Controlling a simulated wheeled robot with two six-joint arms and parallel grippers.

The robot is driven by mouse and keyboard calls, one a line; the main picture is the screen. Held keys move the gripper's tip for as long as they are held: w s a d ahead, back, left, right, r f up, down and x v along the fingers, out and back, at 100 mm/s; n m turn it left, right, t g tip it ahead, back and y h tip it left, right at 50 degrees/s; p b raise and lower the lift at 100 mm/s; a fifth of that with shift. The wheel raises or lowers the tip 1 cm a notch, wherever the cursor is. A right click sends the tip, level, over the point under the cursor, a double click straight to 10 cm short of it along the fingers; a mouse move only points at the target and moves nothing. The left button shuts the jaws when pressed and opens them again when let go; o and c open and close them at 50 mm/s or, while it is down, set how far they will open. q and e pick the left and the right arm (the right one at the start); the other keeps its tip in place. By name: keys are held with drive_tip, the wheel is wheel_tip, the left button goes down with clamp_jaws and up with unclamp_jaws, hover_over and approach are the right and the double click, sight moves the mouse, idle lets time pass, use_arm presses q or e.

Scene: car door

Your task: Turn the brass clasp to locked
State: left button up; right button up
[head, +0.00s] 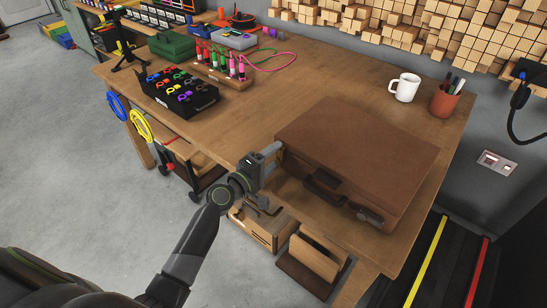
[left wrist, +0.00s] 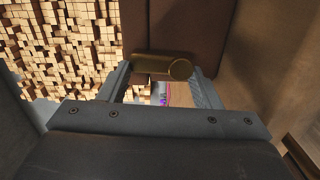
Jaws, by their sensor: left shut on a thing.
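A brown leather case (head: 360,145) lies closed on the wooden workbench, its handle side facing me. My left gripper (head: 274,152) is at the case's front left corner. In the left wrist view, the brass clasp (left wrist: 158,67) is a rounded bar lying crosswise between the fingertips of my left gripper (left wrist: 163,80), against the brown case (left wrist: 180,25). The gripper is shut on it. In the head view the gripper hides this clasp. My right gripper is in neither view.
The case's dark handle (head: 325,186) and a metal fitting (head: 371,218) are to the right of the gripper. A white mug (head: 404,88) and a pen cup (head: 445,100) stand behind the case. A black tray of coloured pieces (head: 180,92) is at left. The bench's middle is clear.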

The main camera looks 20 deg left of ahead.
use_arm(q)
drive_tip(key=shift+f+n, duration=0.1)
drive_tip(key=shift+n, duration=0.3)
drive_tip(key=o, duration=1)
drive_tip(key=shift+a, duration=0.1)
drive_tip(key=b+v, duration=0.3)
drive_tip(key=v, duration=1.4)
drive_tip(key=shift+s, duration=0.2)
drive_tip(key=shift+a+f, duration=0.1)
